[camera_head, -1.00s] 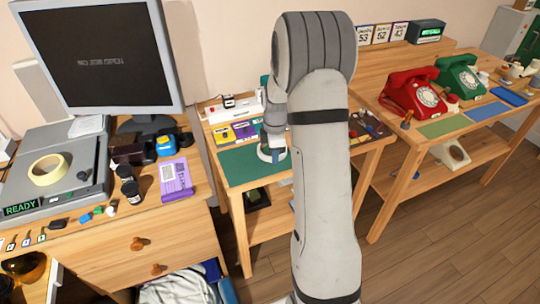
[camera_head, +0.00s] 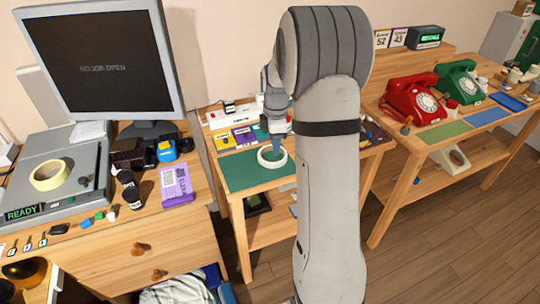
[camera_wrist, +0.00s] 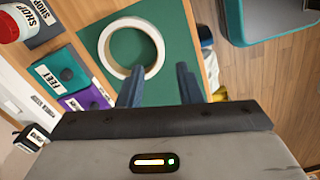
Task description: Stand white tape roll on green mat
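The white tape roll (camera_head: 265,163) lies flat, or nearly so, on the green mat (camera_head: 238,177) of the middle table. In the wrist view it is a full ring (camera_wrist: 106,57), with the mat (camera_wrist: 177,35) showing through its hole. My gripper (camera_head: 277,150) is just over the roll's far side. In the wrist view my gripper's two dark fingers (camera_wrist: 160,76) are apart, with a gap between them. The left finger overlaps the ring's near edge in the picture; I cannot tell whether it touches. My arm hides the right end of the mat.
A yellowish tape roll (camera_head: 50,174) lies on the grey device at left. Yellow and purple boxes (camera_head: 244,135) stand behind the mat. The right table holds a red phone (camera_head: 412,101), a green phone (camera_head: 459,82) and a blue mat (camera_head: 487,117).

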